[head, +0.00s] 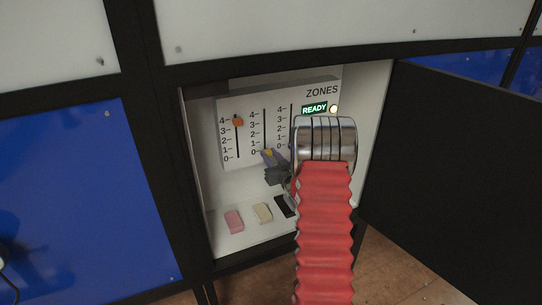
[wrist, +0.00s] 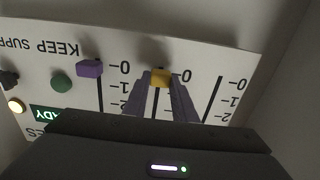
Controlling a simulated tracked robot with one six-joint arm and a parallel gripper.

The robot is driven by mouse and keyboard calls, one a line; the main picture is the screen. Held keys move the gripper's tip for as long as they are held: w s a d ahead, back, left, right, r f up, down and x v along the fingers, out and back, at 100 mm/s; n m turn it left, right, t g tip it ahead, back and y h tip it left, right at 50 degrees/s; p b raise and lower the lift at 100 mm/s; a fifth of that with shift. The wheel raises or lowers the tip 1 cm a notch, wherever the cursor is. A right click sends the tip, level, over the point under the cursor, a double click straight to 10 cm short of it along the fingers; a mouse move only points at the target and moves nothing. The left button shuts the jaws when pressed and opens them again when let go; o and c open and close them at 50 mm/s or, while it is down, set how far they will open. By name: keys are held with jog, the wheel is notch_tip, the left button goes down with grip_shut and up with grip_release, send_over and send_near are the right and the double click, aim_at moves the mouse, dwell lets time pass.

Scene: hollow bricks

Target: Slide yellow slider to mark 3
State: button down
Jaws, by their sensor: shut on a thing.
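The yellow slider (wrist: 160,77) sits at the 0 end of the middle slot on the white ZONES panel (head: 240,105). In the head view a little of the yellow slider (head: 268,153) shows by my fingertips, at the lower end of the scale. My gripper (head: 271,157) reaches in from the right. In the wrist view my gripper's two fingers (wrist: 159,88) lie either side of the yellow slider, shut on it. The scale beside the slot runs from 0 up to 4; mark 3 is clear of the gripper in the head view.
The orange slider (head: 238,121) stands near 4 on the left slot. The purple slider (wrist: 89,68) is at 0 on the neighbouring slot. Pink (head: 233,221), cream (head: 263,212) and black (head: 284,206) blocks lie below the panel. The dark open door (head: 455,170) stands at right.

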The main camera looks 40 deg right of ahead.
jog(key=shift+r, duration=0.1)
notch_tip(320, 180, up, 12)
dwell(0.5)
jog(key=c, duration=1.4)
grip_release()
jog(key=shift+c, duration=0.2)
jog(key=shift+s, duration=0.15)
jog(key=v, duration=1.3)
jog(key=shift+s+a, duration=0.15)
jog(key=shift+s, duration=0.1)
